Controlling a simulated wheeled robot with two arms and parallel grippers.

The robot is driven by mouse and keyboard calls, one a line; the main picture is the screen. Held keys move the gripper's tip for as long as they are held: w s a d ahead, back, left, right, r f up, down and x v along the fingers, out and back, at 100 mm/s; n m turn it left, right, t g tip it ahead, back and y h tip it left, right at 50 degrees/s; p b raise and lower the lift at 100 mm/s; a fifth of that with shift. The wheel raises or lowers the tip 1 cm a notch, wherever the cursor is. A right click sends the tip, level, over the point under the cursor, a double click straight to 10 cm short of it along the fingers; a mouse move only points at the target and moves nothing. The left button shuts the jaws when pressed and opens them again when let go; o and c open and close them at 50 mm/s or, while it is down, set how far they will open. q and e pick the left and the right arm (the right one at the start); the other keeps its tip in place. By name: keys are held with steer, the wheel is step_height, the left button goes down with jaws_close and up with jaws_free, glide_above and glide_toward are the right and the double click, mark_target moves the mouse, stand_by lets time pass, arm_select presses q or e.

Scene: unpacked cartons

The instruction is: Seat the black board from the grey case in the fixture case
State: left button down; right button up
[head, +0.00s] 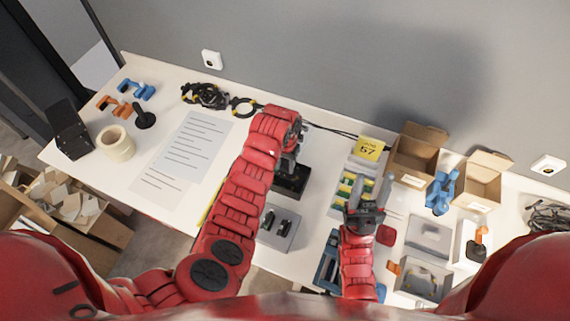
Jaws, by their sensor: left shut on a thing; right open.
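My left gripper (287,167) is mostly hidden under its own red wrist, near the middle of the table. It is shut on a dark thing, which looks like the black board; its outline is hard to make out. A black block-like thing (292,184) lies right below this gripper; I cannot tell whether it is the board, a case or both. A grey case (273,241) with small dark parts in it lies just in front. My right gripper (368,192) is open, its fingers spread over a tray of green and yellow pieces (346,184). I cannot tell which thing is the fixture case.
Open cartons (413,160) and a blue tool (440,192) stand at right. A yellow card marked 57 (370,148) is behind the tray. Grey boxes (428,236) lie front right. Paper sheets (185,155), a tape roll (115,144) and black-yellow cables (204,95) lie left.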

mark_target(285, 172)
arm_select(q)
steer(key=shift+f+b, duration=1.95)
steer(key=shift+f, duration=0.75)
steer(key=shift+c, duration=1.9)
jaws_free()
steer(key=shift+r, duration=0.1)
steer(key=shift+w+r, duration=0.1)
steer(key=shift+r, duration=0.1)
step_height(285, 172, up, 6)
steer(key=shift+r+b, duration=0.1)
steer(key=shift+b, duration=0.6)
step_height(285, 172, up, 11)
steer(key=p, duration=0.7)
steer(key=shift+f, duration=0.2)
